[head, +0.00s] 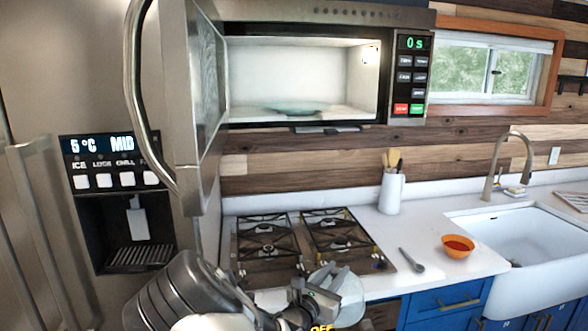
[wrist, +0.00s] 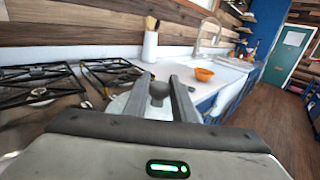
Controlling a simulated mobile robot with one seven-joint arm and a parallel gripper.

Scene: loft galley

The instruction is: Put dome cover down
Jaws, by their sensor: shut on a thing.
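The dome cover (head: 352,296) is pale and see-through, in the lower middle of the head view at the front edge of the cooktop. My gripper (head: 333,279) is above it, shut on its knob. In the wrist view the grey knob (wrist: 158,91) sits between the two fingers of my gripper (wrist: 165,84). Part of the pale dome shows below and left of the fingers; the rest is hidden by them and by the gripper body. I cannot tell whether the dome's rim touches anything.
The microwave (head: 228,82) is open and lit, with a plate (head: 293,108) inside; its door (head: 207,95) swings out left. A gas cooktop (head: 300,245) lies below. A spoon (head: 411,260), orange bowl (head: 458,253) and utensil crock (head: 391,193) stand on the white counter (head: 430,225), left of the sink (head: 535,250).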

